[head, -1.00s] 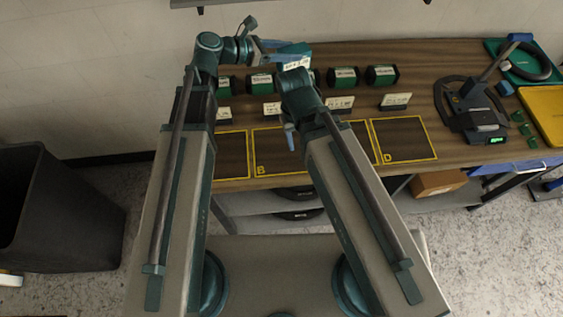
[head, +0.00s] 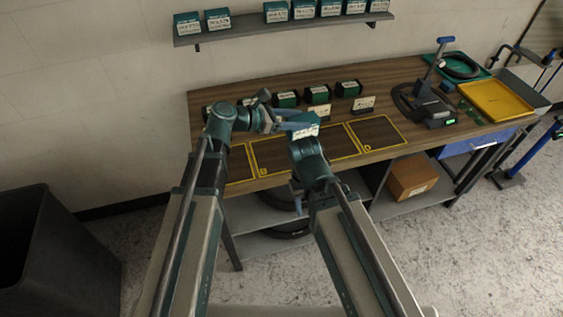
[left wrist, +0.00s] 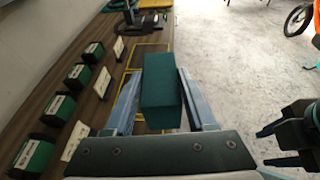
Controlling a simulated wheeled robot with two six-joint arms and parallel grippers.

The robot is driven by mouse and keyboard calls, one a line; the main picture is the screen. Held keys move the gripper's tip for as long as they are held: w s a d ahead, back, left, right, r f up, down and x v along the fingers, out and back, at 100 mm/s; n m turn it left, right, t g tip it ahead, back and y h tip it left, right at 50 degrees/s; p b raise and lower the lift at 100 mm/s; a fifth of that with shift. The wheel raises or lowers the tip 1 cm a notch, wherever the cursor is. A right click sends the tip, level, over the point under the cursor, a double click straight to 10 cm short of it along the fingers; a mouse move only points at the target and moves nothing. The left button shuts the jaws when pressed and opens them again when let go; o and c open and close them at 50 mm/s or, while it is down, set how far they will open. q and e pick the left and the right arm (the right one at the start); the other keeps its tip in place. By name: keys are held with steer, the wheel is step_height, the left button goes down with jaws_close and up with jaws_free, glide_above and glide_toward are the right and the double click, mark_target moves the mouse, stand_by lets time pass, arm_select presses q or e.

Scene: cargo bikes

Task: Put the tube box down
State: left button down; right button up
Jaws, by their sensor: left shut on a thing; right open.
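My left gripper (head: 284,122) is shut on the tube box (head: 305,131), a teal box with a white label facing the front. In the head view the box is in front of the back row, around the yellow-outlined bench areas. In the left wrist view the box (left wrist: 161,88) sits between the two fingers and covers part of a yellow outline. I cannot tell its height above the bench. My right gripper (head: 297,192) is open and points down near the bench's front edge; its fingers also show in the left wrist view (left wrist: 272,146).
Several green boxes (head: 318,95) stand at the back of the wooden bench (head: 385,80) behind white label cards (head: 365,103). Area B (head: 275,158) is partly covered by my arms; area D (head: 378,132) is bare. A yellow tray (head: 495,101) lies at right.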

arm_select(q)
steer(key=s+a+f+n+t+y+b, duration=0.2)
steer(key=a+f+b, duration=0.3)
steer(key=f+b, duration=0.6)
step_height(320, 180, down, 2)
steer(key=shift+s+a+f+n+t+b, duration=0.1)
steer(key=shift+s+a+n+t+b, duration=0.15)
steer(key=shift+s+n+t, duration=0.4)
arm_select(e)
step_height(320, 180, down, 13)
arm_select(q)
steer(key=shift+w, duration=0.2)
arm_select(e)
steer(key=shift+w, duration=0.15)
